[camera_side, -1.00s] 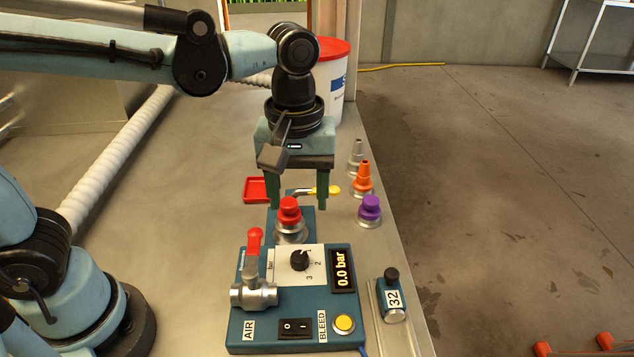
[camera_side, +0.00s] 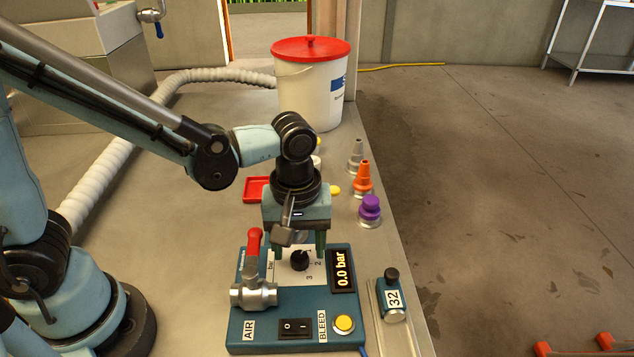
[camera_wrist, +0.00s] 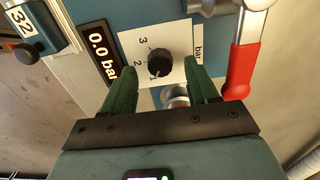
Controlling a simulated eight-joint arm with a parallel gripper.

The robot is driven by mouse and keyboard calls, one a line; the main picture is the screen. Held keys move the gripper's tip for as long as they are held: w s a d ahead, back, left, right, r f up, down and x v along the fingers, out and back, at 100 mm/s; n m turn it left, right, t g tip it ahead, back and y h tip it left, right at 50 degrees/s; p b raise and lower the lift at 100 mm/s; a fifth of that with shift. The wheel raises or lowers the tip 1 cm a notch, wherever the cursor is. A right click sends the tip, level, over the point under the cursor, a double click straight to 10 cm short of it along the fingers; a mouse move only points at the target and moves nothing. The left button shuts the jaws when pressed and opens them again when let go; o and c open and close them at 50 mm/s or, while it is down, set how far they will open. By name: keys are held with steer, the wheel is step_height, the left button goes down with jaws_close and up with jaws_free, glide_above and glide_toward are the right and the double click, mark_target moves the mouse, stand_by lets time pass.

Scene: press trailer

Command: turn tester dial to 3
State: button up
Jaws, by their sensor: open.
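The teal tester (camera_side: 250,325) stands on the bench with a black dial (camera_side: 299,260) on a white plate marked 1, 2, 3 and "bar". In the wrist view the dial (camera_wrist: 159,62) has a pale pointer line directed toward the 1. The tester's display (camera_side: 343,270) reads 0.0 bar. My gripper (camera_side: 298,250) is just behind and above the dial in the side view. In the wrist view my gripper (camera_wrist: 160,75) has its green fingers apart, one on each side of the dial's near end, with nothing between them held. I cannot tell the exact height above the plate.
A red-handled valve (camera_side: 254,280) stands left of the dial. A black switch (camera_side: 295,328) and yellow bleed button (camera_side: 344,323) are in front. Purple (camera_side: 370,210) and orange (camera_side: 363,180) capped fittings stand behind right. A block marked 32 (camera_side: 391,299) lies right.

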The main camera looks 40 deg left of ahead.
steer(key=shift+f, duration=0.9)
steer(key=shift+c, duration=0.2)
steer(key=c, duration=1)
